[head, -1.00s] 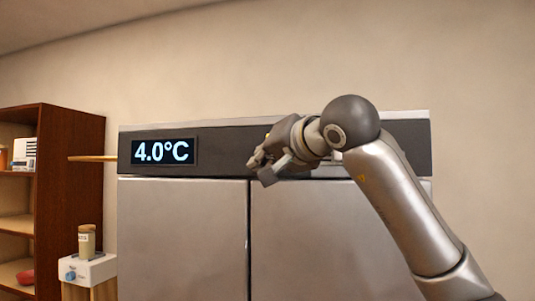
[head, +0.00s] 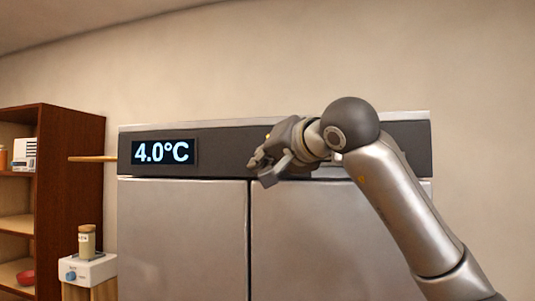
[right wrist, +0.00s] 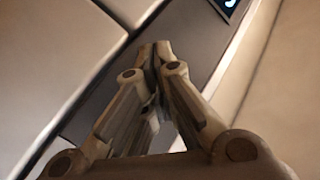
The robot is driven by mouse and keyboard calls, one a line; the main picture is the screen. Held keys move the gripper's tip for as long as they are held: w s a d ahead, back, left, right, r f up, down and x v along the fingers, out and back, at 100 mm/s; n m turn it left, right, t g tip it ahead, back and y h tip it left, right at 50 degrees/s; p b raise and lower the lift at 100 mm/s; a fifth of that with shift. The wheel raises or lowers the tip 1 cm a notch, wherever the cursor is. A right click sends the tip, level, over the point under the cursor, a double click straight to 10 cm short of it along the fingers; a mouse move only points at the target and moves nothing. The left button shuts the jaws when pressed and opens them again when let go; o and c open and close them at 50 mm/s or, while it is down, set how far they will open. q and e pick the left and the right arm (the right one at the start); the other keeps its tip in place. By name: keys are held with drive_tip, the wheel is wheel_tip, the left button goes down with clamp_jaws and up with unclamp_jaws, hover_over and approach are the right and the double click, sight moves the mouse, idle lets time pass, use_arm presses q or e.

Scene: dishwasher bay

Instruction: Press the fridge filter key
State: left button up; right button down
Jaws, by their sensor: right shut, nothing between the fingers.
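The fridge (head: 183,235) is a wide grey metal unit with two doors and a dark panel (head: 222,146) along its top. The display (head: 163,152) on the panel's left reads 4.0°C. My right gripper (head: 258,170) is at the panel, right of the display, with its fingers shut and empty. In the right wrist view, the shut fingertips (right wrist: 153,48) lie over the dark panel (right wrist: 195,40); I cannot tell whether they touch it. The filter key cannot be made out; my gripper and arm cover part of the panel. My left gripper is not in view.
A brown wooden shelf (head: 72,185) stands at the left. A white device (head: 88,270) with a blue knob and a jar (head: 86,242) on it stands between shelf and fridge. The wall above the fridge is bare.

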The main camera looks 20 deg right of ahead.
drive_tip(key=shift+w+d, duration=0.2)
drive_tip(key=shift+w, duration=0.05)
drive_tip(key=shift+w+d+p, duration=0.2)
drive_tip(key=shift+w+p, duration=0.1)
drive_tip(key=shift+p, duration=0.15)
idle(0.5)
drive_tip(key=shift+s+a, duration=0.1)
drive_tip(key=shift+s, duration=0.05)
idle(0.3)
drive_tip(key=shift+s+a, duration=0.3)
drive_tip(key=shift+s, duration=0.2)
drive_tip(key=shift+b, duration=0.3)
drive_tip(key=s+a, duration=0.1)
drive_tip(key=s, duration=0.1)
drive_tip(key=s+a+b, duration=0.1)
drive_tip(key=s+a, duration=0.1)
drive_tip(key=shift+d, duration=0.1)
idle(0.6)
